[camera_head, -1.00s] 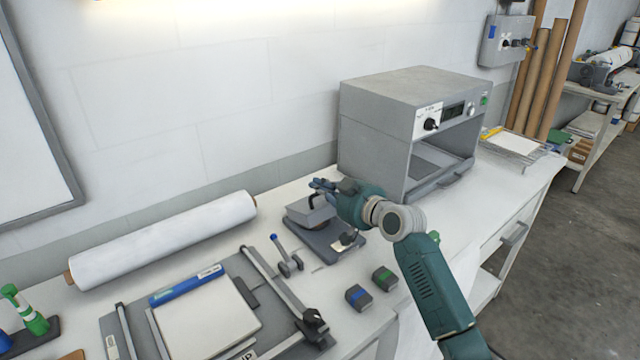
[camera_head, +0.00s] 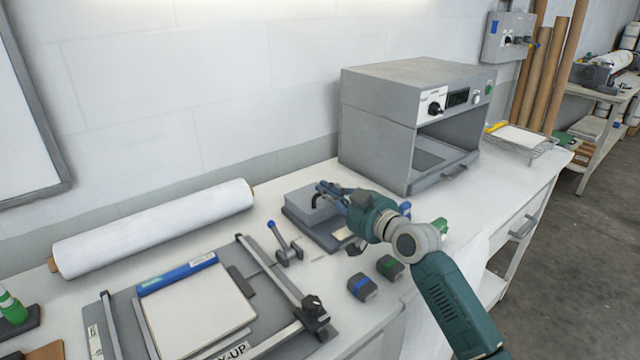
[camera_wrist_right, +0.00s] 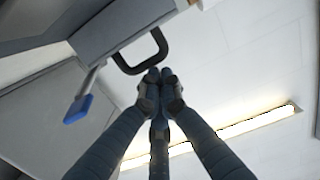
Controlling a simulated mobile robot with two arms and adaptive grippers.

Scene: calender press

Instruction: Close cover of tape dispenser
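The tape dispenser is a grey device on the bench whose dark base (camera_head: 296,218) lies flat, with a boxy grey cover (camera_head: 308,197) over its back part. A black loop handle (camera_head: 317,200) is on the cover; the handle also shows in the right wrist view (camera_wrist_right: 140,62). My right gripper (camera_head: 334,192) is at the cover's right side, beside the handle. In the right wrist view its fingertips (camera_wrist_right: 160,76) are together just by the loop, with nothing seen between them. I cannot tell whether they touch it. My arm hides part of the dispenser's right side. My left gripper is out of view.
A grey oven-like machine (camera_head: 390,130) stands behind to the right. A lever with a blue knob (camera_head: 281,243) is left of the dispenser. Two small blocks, blue-banded (camera_head: 362,287) and green-banded (camera_head: 390,267), lie in front. A white roll (camera_head: 160,226) and a lay-up board (camera_head: 128,330) are left.

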